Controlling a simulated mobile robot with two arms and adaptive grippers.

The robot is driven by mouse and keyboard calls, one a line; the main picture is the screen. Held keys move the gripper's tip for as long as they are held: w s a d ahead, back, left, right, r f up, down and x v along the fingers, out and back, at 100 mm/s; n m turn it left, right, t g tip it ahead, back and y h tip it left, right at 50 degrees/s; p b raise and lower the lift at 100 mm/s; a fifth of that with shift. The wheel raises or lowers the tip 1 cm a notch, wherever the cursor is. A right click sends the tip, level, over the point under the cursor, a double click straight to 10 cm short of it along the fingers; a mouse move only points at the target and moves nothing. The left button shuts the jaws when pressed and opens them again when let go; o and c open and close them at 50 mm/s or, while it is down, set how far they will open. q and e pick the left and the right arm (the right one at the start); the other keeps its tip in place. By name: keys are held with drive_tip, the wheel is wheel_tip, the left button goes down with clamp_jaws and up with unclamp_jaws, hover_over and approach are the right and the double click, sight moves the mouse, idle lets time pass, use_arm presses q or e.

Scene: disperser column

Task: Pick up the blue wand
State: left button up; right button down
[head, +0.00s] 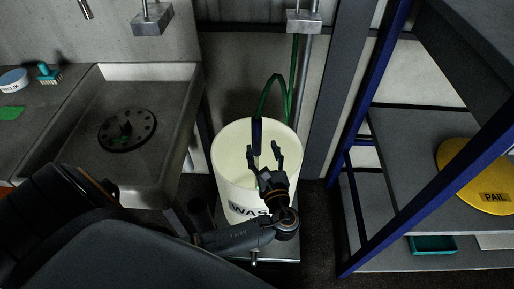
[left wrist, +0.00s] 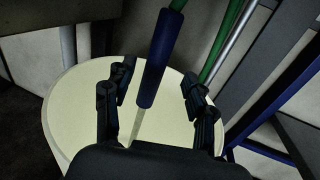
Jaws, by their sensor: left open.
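The blue wand (head: 257,136) hangs at the end of a green hose, upright over the mouth of a white bucket. Its lower end reaches down inside the bucket. My left gripper (head: 265,152) is open over the bucket, with its fingers pointing toward the wand. In the left wrist view, the wand's blue grip (left wrist: 154,75) slants between the two open fingers (left wrist: 156,85), nearer the left finger. No contact between fingers and wand is visible. A pale thin tip shows below the blue grip. My right gripper is not in view.
The white bucket (head: 228,168) stands on a low grey platform. The green hose (head: 291,95) runs up beside a metal pipe. A sink (head: 165,130) is on the left. A blue-framed rack (head: 368,120) with a yellow lid (head: 470,170) is on the right.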

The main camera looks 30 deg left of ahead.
sight(258, 138)
use_arm(q)
drive_tip(key=shift+w+a, duration=0.5)
drive_tip(key=shift+w+a+f, duration=0.1)
drive_tip(key=shift+w+a, duration=0.3)
drive_tip(key=shift+a, duration=0.15)
drive_tip(key=x, duration=0.3)
drive_tip(key=shift+w+a+f, duration=0.2)
drive_tip(key=shift+w+a, duration=0.05)
drive_tip(key=shift+a, duration=0.05)
drive_tip(key=shift+w+a+f, duration=0.1)
drive_tip(key=shift+w+a, duration=0.15)
clamp_jaws()
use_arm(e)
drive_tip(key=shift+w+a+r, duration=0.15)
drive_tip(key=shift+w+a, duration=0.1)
